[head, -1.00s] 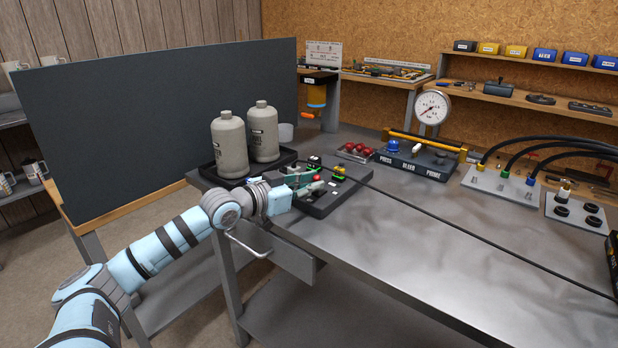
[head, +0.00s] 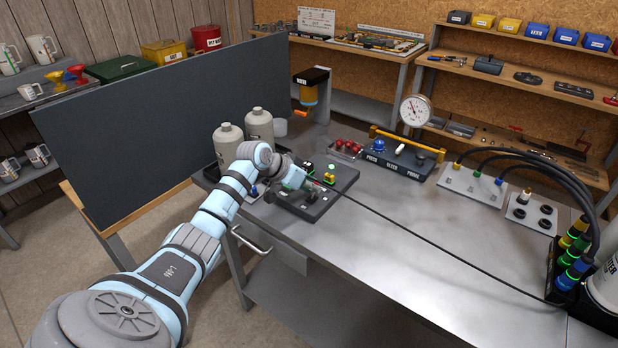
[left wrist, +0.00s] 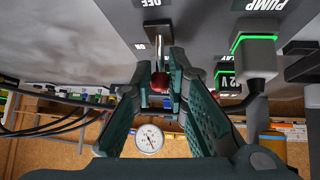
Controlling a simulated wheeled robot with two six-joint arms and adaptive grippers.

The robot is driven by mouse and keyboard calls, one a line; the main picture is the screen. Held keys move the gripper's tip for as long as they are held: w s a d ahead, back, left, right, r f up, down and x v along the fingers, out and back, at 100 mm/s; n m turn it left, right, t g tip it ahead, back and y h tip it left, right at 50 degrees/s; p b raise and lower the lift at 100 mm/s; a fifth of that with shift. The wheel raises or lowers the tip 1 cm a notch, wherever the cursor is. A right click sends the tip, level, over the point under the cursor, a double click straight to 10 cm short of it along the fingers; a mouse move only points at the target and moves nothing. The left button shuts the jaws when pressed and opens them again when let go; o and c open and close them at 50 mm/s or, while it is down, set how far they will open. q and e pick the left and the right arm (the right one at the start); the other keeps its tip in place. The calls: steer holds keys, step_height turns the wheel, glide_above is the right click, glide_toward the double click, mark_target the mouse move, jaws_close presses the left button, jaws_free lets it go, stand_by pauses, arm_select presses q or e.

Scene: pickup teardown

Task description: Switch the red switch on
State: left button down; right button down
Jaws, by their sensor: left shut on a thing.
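The red switch is a metal lever with a red knob (left wrist: 160,80), in the left wrist view. Its plate lies between an OFF label on the far side and an ON label (left wrist: 140,47) on the near side. The lever points down the picture, toward the ON side; its exact tilt is hard to tell. My left gripper (left wrist: 162,90) is shut around the knob, one green finger on each side. In the head view my left gripper (head: 301,181) is over the dark switch panel (head: 318,210), and the arm and fingers hide the switch. My right gripper is not in view.
A PUMP plug (left wrist: 255,52) with a green-lit edge sits close beside the fingers. Two grey bottles (head: 259,124) stand behind the arm. A black cable (head: 430,235) crosses the bench from the panel. The bench's middle (head: 400,220) is mostly clear.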

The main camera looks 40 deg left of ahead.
arm_select(q)
steer(key=shift+w+r, duration=0.1)
stand_by(0.3)
steer(key=c, duration=1.7)
jaws_free()
steer(key=v, duration=1.2)
steer(key=shift+w, duration=0.15)
